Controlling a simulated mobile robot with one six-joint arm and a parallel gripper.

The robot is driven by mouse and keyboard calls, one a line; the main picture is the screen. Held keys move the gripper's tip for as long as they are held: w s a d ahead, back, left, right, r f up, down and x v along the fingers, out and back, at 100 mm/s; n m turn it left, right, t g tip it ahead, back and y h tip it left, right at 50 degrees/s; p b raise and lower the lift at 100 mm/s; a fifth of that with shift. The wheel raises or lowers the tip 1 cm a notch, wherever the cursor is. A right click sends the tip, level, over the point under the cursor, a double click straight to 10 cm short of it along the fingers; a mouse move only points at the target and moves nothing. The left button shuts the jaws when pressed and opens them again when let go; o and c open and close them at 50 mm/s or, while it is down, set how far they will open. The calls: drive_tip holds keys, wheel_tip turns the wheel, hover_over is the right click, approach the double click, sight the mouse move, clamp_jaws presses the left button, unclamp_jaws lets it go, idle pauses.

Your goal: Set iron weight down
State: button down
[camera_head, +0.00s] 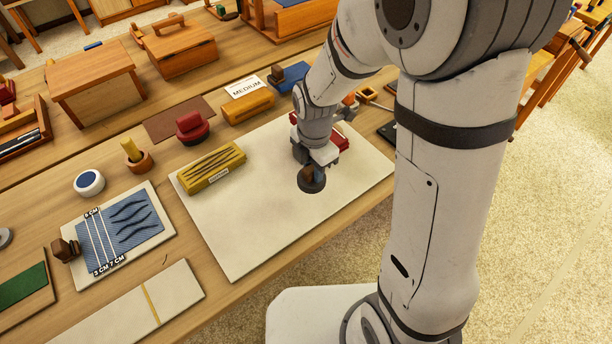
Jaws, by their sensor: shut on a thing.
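The iron weight (312,184) is a small dark round piece with a brownish upright part on top. My gripper (313,168) is shut on its upper part from above. The weight is over the right part of a large cream board (245,228) on the wooden table. I cannot tell whether its underside touches the board. My wrist hides part of the board's far side and part of a red thing (341,141) behind it.
A yellow tray of dark sticks (212,167) lies on the board's left part. A red round-topped object (192,127) and a yellow box by a MEDIUM card (248,106) stand behind. A blue cloth sample (124,222) lies left. The board's front and middle are clear.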

wheel_tip(320, 180, down, 2)
drive_tip(key=shift+w+d+f, duration=0.1)
drive_tip(key=shift+f, duration=1.85)
drive_tip(key=shift+f, duration=0.2)
drive_tip(key=c, duration=1.1)
unclamp_jaws()
drive_tip(key=shift+r, duration=0.1)
